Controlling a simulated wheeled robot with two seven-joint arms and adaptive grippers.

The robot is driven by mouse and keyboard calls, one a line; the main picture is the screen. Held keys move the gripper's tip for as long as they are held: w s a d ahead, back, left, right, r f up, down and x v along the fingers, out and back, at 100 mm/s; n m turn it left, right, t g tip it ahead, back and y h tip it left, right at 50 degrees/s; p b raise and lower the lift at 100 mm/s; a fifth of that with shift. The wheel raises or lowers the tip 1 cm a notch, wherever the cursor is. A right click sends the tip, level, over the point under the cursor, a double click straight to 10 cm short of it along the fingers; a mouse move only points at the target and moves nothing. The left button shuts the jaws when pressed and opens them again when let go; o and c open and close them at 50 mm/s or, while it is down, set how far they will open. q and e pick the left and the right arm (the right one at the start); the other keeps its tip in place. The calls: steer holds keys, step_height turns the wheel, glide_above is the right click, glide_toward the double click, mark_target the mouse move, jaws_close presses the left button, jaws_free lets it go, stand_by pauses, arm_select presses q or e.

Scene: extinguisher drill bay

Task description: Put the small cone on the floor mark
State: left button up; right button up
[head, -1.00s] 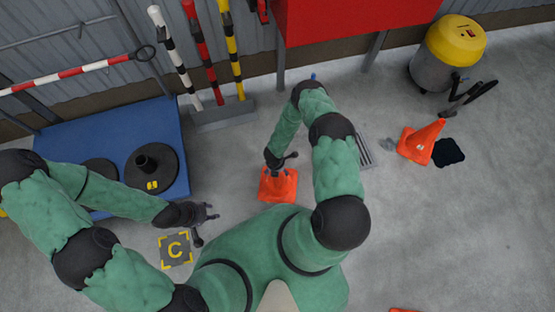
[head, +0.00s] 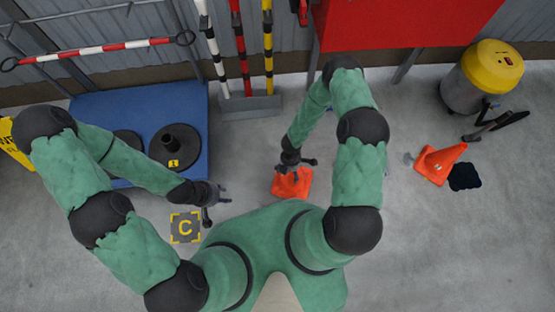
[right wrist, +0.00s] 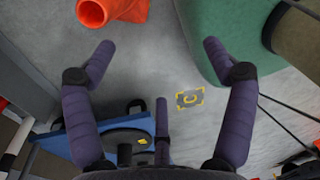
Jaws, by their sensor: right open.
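The small orange cone (head: 292,183) is on the floor in front of my body in the head view, partly hidden by my right gripper (head: 300,163). In the right wrist view part of the cone (right wrist: 118,9) shows at the top edge, beyond my right fingertips (right wrist: 158,50). Those fingers are spread wide with nothing between them.
A blue platform (head: 90,110) with black round bases (head: 175,147) is at the left. Striped poles (head: 238,50) stand in a grey holder behind. Another orange cone (head: 440,163), a dark patch (head: 465,177) and a yellow-topped canister (head: 482,75) are at the right. Floor at the lower right is clear.

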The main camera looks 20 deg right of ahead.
steer(key=s+a+r+m+t+y, duration=0.1)
steer(key=a+r+m, duration=0.3)
steer(key=r+m, duration=0.4)
steer(key=s+a+r+m+t+y, duration=0.1)
steer(key=s+a+r+m, duration=0.3)
steer(key=r+m, duration=0.4)
steer(key=a+m+y, duration=0.1)
steer(key=m, duration=0.5)
steer(key=shift+s+y, duration=0.15)
steer(key=shift+y, duration=0.15)
